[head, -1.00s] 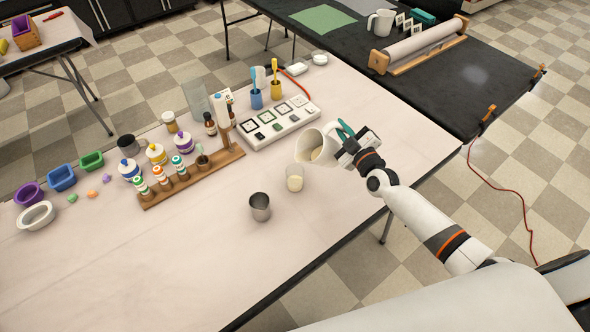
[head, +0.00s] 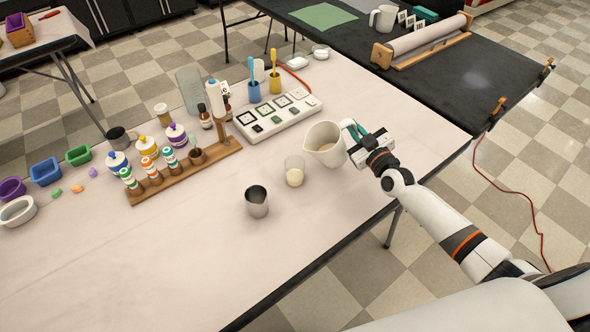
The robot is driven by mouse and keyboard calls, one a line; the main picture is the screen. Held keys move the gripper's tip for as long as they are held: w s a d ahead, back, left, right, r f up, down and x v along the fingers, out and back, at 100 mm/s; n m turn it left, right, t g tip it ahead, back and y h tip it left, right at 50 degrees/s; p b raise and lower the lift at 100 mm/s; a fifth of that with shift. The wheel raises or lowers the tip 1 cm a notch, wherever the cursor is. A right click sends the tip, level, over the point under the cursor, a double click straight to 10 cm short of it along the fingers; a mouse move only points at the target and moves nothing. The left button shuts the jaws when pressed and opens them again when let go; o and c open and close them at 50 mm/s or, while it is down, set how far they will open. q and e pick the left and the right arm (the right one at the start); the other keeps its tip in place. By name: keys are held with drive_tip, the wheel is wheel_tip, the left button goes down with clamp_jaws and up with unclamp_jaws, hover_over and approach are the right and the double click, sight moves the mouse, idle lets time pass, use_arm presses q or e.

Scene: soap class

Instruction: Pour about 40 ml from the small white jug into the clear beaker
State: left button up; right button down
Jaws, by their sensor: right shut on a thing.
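The small white jug (head: 331,154) is in the head view, right of the clear beaker, with pale cream liquid showing inside its open mouth. It stands nearly upright, with its spout toward the left; whether its base touches the table is not clear. My right gripper (head: 357,137) is shut on the jug's handle at its right side. The clear beaker (head: 294,168) stands upright on the table just left of the jug, apart from it, with cream liquid in its lower part. My left gripper is not in view.
A metal cup (head: 257,203) stands in front of the beaker. A white tray of squares (head: 278,117) lies behind. A wooden rack (head: 186,172) with several small bottles is at left. The table's front middle is clear. A black table (head: 447,82) stands at the back right.

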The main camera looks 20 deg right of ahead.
drive_tip(key=d+f+m+b, duration=0.1)
drive_tip(key=b, duration=0.1)
drive_tip(key=d+f+m+b, duration=0.1)
drive_tip(key=f+b, duration=0.1)
drive_tip(key=d+f+m+b, duration=0.1)
drive_tip(key=b, duration=0.1)
drive_tip(key=shift+w+f+m, duration=0.25)
drive_tip(key=shift+f+m, duration=0.1)
drive_tip(key=shift+m, duration=0.05)
drive_tip(key=shift+d+f+m+b, duration=0.25)
drive_tip(key=shift+f+m+b, duration=0.2)
drive_tip(key=shift+m+b, duration=0.4)
